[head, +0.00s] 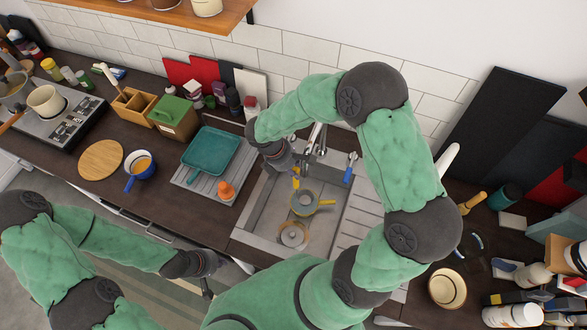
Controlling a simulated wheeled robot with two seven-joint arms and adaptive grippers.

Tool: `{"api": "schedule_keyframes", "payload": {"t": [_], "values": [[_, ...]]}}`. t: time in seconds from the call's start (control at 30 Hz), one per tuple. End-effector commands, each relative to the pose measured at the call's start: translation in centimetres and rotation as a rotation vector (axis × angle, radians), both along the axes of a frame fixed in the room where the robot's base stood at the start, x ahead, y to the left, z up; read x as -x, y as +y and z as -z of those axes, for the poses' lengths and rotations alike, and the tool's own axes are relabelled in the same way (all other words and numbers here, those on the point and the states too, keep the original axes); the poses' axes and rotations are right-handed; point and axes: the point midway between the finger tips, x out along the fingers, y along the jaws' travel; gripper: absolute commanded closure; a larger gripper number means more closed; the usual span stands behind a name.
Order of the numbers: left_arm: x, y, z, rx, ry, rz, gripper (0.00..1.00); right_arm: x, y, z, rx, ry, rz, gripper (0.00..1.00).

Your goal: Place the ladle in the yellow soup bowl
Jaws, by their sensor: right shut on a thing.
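My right gripper (293,165) is over the sink, shut on a thin utensil with a yellow part (296,183) showing below it. It looks like the ladle, but my gripper hides most of it. Below it in the sink is a round grey vessel (304,204) with a yellow handle sticking out to the right. A round piece with a tan-yellow rim (293,236) lies nearer me in the sink. I cannot tell which of these is the yellow soup bowl. My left gripper (207,287) is low in front of the counter, away from the sink; its fingers are unclear.
The metal sink (264,212) has a faucet (315,140) behind it and a blue-handled brush (350,168) at its back right. A cream bowl (447,289) and clutter are right.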

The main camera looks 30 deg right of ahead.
Motion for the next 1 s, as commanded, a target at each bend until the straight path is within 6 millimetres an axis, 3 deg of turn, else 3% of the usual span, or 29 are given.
{"api": "schedule_keyframes", "payload": {"t": [0.4,0.43,0.5,0.87,1.0], "values": [[0.0,0.0,0.7,0.0,0.0,0.0,1.0,0.0,0.0,0.9,0.0,0.0,0.0,1.0],[0.0,0.0,0.7,0.0,0.0,0.0,1.0,0.0,0.0,0.9,0.0,0.0,0.0,0.71],[0.0,0.0,0.7,0.0,0.0,0.0,1.0,0.0,0.0,0.9,0.0,0.0,0.0,0.53],[0.0,0.0,0.6,0.0,0.0,0.0,1.0,0.0,0.0,0.7,0.0,0.0,0.0,0.53],[0.0,0.0,-0.2,0.0,0.0,0.0,1.0,0.0,0.0,-0.2,-0.001,-0.001,0.001,0.53]]}}
